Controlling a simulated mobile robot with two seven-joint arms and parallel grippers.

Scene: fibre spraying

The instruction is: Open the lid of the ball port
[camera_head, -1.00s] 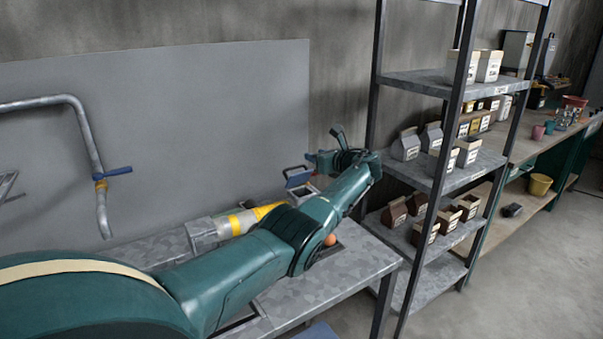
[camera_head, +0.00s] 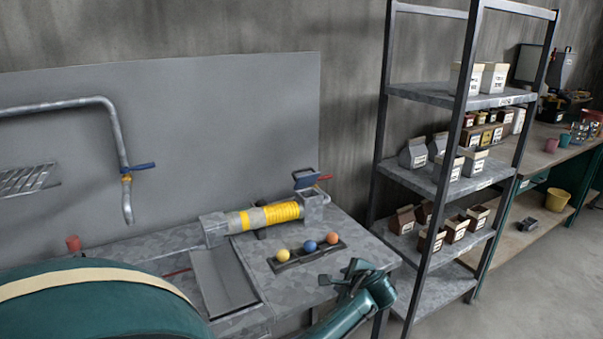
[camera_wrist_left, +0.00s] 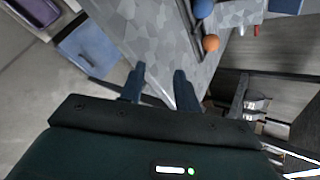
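The ball port (camera_head: 313,207) is a grey metal box at the right end of a yellow-wrapped tube (camera_head: 265,216) on the bench. Its blue-grey lid (camera_head: 306,179) stands raised above the box, with a red piece beside it. My left gripper (camera_head: 345,283) is over the bench's front right edge, apart from the port and lid. In the left wrist view its two fingers (camera_wrist_left: 158,88) are spread with nothing between them. My right gripper is in neither view.
A dark tray (camera_head: 290,262) holds a yellow ball (camera_head: 283,255), a blue ball (camera_head: 310,247) and an orange ball (camera_head: 333,238). A metal shelf (camera_head: 440,90) with cartons stands right of the bench (camera_head: 345,225). A pipe with a blue valve handle (camera_head: 138,166) hangs at the left.

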